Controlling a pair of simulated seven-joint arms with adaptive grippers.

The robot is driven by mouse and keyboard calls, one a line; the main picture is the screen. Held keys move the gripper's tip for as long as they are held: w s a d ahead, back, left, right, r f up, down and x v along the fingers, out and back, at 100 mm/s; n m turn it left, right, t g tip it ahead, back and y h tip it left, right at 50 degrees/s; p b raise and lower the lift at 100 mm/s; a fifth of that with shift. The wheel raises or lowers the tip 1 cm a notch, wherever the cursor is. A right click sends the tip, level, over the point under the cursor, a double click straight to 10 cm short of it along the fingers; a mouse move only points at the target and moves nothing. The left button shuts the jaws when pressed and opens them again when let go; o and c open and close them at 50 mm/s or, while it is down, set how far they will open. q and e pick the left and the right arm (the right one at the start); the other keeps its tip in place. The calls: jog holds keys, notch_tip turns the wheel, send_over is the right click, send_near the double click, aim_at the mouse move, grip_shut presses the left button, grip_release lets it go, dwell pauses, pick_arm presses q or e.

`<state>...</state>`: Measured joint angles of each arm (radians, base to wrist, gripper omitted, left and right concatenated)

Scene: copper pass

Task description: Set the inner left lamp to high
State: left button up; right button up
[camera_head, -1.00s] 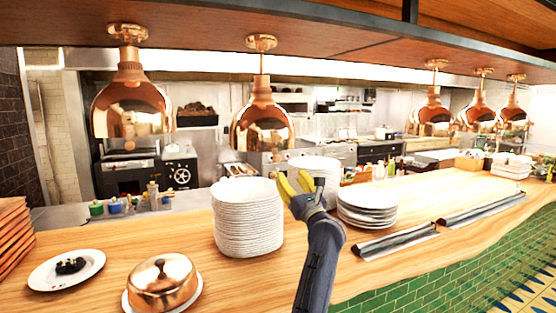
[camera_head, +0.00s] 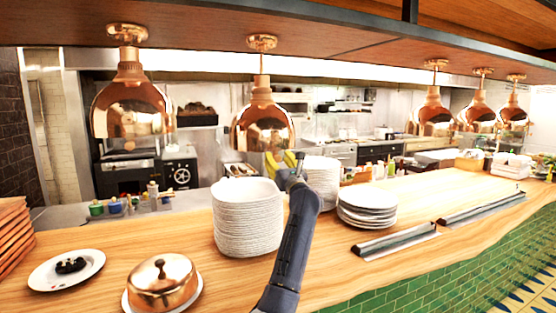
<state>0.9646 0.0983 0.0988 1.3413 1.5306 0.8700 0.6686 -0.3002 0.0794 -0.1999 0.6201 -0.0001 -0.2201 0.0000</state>
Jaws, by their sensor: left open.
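Several copper heat lamps hang from the wooden overhead shelf. The inner of the two left lamps (camera_head: 262,125) hangs above the tall plate stack, on a short stem. The outer left lamp (camera_head: 131,108) hangs further left. My left gripper (camera_head: 279,161), with yellow fingers, is open and empty just below the lower right rim of the inner left lamp. I cannot tell whether it touches the rim. The lamp's underside and any control there are hidden. My right gripper is out of view.
A tall white plate stack (camera_head: 248,222) stands left of my forearm. A second stack (camera_head: 322,178) and a lower one (camera_head: 367,207) stand to its right. A copper cloche (camera_head: 162,281) and a plate with dark food (camera_head: 88,268) sit at the front left of the wooden counter (camera_head: 130,240).

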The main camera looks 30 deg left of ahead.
pick_arm(q)
jog(key=shift+o, duration=0.2)
grip_shut()
jog(key=shift+r, duration=0.1)
dwell(0.4)
